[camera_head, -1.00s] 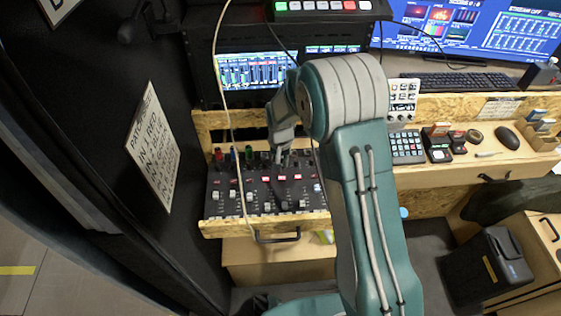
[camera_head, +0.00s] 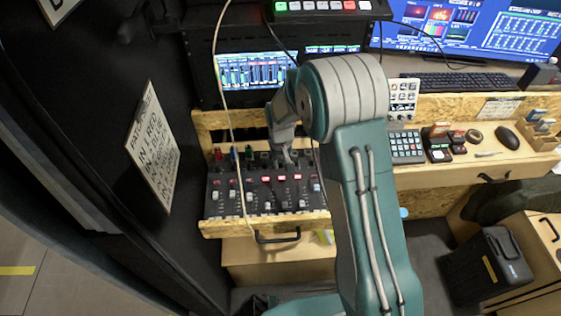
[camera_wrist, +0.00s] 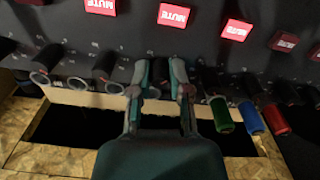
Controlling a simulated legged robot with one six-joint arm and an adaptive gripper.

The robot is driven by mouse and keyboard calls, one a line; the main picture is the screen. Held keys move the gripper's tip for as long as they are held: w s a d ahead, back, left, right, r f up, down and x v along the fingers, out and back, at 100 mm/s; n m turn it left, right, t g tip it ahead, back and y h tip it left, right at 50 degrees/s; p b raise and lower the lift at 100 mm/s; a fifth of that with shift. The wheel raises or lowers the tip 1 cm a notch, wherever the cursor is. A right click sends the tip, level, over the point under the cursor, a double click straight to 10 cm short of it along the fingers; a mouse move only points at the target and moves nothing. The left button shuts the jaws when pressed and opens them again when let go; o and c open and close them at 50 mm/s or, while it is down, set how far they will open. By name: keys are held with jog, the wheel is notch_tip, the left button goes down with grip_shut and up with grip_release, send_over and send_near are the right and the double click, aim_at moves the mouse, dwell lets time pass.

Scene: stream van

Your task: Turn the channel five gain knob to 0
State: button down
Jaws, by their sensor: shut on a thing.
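The black mixing console (camera_head: 225,205) lies on the wooden desk, with a row of knobs along its back edge. In the wrist view the console panel (camera_wrist: 135,35) is at the top. My gripper (camera_head: 288,157) reaches down to that row; its two fingers (camera_wrist: 161,72) stand slightly apart around a dark knob, seemingly the channel five gain knob (camera_wrist: 160,71). Most of this knob is hidden by the fingers, and its setting cannot be read.
Dark knobs (camera_wrist: 107,67) stand close on the left of my fingers in the wrist view. Lit red mute buttons (camera_wrist: 173,15) and faders (camera_head: 267,206) cover the panel. A pale cable (camera_head: 229,120) hangs in front of the console. A keypad (camera_head: 407,147) lies to the right.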

aim_at(280, 161)
jog(key=shift+s+f, duration=0.1)
jog(key=c, duration=0.6)
grip_release()
jog(key=shift+a, duration=0.1)
notch_tip(280, 161, up, 12)
